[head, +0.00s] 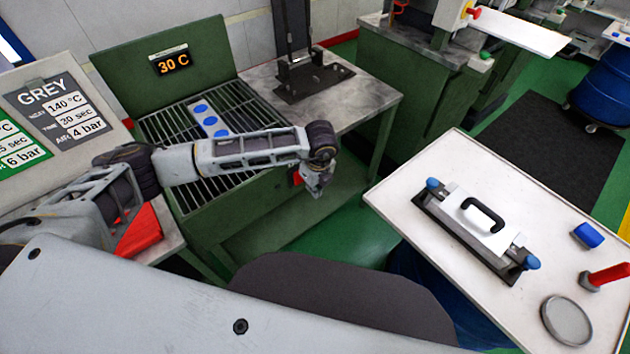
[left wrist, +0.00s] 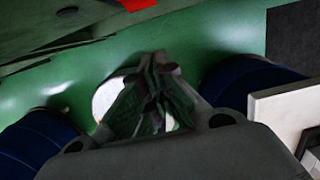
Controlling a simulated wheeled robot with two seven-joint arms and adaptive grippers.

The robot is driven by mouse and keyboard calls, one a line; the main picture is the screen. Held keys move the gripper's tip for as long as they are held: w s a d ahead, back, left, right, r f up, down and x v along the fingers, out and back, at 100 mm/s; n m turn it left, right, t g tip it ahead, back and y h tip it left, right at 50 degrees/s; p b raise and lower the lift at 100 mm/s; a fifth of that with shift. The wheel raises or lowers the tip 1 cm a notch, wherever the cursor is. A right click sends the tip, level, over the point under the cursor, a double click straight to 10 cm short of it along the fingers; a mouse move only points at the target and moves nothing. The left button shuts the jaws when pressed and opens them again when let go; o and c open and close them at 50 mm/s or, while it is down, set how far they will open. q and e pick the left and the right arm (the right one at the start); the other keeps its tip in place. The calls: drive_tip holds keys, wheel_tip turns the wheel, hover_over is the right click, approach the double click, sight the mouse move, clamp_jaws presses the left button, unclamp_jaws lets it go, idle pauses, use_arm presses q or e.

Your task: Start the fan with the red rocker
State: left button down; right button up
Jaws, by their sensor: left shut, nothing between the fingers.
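The green cooling station has a slatted grille (head: 177,124) and a display (head: 172,62) that reads 30 C. A small red part (head: 297,178), which looks like the red rocker, shows on its front side, partly hidden by my left arm. My left gripper (head: 318,191) hangs just right of it, fingers pointing down, apart from it as far as I can tell. A red patch (left wrist: 137,4) also shows at the top edge of the left wrist view, beyond the fingertips (left wrist: 158,62). The left fingers are together and empty. The fan itself is hidden. My right gripper is out of view.
A white part with blue discs (head: 208,118) lies on the grille. A grey bench (head: 372,94) with a black stand adjoins the station. A white table (head: 470,165) at right holds a mould with a handle (head: 478,214), a blue block and a red-handled tool. Green floor lies between.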

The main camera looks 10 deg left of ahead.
sight(299, 177)
use_arm(q)
drive_tip(key=w+a+f, duration=0.2)
drive_tip(key=a, duration=0.1)
drive_tip(key=shift+w+a+f, duration=0.2)
drive_tip(key=shift+w+f, duration=0.1)
drive_tip(key=shift+f, duration=0.1)
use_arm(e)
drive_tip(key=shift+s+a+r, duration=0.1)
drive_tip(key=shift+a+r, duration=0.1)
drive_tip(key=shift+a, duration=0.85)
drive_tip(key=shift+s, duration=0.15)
use_arm(q)
drive_tip(key=shift+w+a+f, duration=0.15)
drive_tip(key=shift+w+a, duration=0.1)
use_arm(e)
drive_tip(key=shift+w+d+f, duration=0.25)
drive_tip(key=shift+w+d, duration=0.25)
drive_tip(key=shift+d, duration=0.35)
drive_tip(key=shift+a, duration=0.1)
use_arm(q)
drive_tip(key=shift+r+p, duration=0.3)
drive_tip(key=shift+r, duration=0.45)
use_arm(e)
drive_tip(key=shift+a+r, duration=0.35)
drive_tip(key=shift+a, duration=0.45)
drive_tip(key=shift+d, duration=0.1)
